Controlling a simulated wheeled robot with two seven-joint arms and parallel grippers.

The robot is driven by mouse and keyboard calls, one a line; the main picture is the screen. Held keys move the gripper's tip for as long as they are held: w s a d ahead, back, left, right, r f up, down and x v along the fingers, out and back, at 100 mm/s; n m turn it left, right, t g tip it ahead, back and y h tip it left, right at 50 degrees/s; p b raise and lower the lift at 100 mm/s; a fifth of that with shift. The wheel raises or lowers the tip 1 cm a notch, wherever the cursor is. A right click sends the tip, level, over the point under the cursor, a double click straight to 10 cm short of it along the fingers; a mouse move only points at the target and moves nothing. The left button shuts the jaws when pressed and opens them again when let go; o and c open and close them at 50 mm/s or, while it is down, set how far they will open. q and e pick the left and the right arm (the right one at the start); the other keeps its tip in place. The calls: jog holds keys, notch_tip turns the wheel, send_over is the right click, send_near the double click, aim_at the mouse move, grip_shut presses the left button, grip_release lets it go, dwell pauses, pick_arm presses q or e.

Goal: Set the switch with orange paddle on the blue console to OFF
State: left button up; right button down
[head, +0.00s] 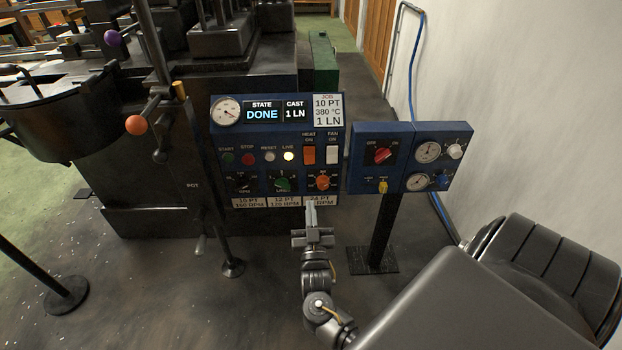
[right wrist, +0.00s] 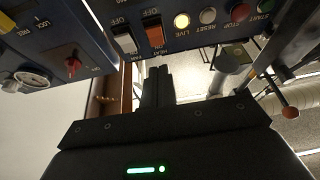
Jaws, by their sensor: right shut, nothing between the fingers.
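The blue console (head: 275,128) stands in the middle of the head view. Its orange paddle switch (head: 308,155), under the label HEAT ON, is left of a white paddle switch (head: 333,155) under FAN ON. In the right wrist view the orange paddle (right wrist: 154,34) shows upside down beside the label OFF. I cannot tell for sure which way it is tipped. My right gripper (head: 311,204) is shut and empty, below the paddle in front of the console's lower edge. Its fingers (right wrist: 158,74) also show in the wrist view, apart from the paddle. My left gripper is not in view.
Knobs and buttons, such as the orange knob (head: 322,181) and green knob (head: 282,184), sit close below the switches. A second blue panel (head: 410,157) with gauges and a red knob stands to the right on a post. The dark casting machine (head: 150,190) fills the left.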

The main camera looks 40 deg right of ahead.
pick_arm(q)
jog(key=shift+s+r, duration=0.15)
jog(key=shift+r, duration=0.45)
pick_arm(e)
jog(key=shift+s+d+r+m+h, duration=0.2)
jog(key=shift+r+m+h, duration=0.25)
jog(key=shift+r, duration=0.25)
jog(key=shift+w, duration=0.1)
send_near(310, 156)
notch_tip(310, 156, up, 4)
jog(key=w, duration=0.1)
jog(key=shift+w+d+f+b, duration=0.15)
jog(key=shift+w+d+f, duration=0.15)
jog(key=shift+w+d, duration=0.25)
jog(key=shift+w+d+f+b, duration=0.15)
jog(key=shift+w+d+f, duration=0.15)
jog(key=shift+w+d, duration=0.25)
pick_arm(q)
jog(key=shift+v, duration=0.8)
pick_arm(e)
jog(key=shift+w+d+f, duration=0.25)
jog(key=shift+w+d, duration=0.15)
jog(key=shift+w, duration=0.1)
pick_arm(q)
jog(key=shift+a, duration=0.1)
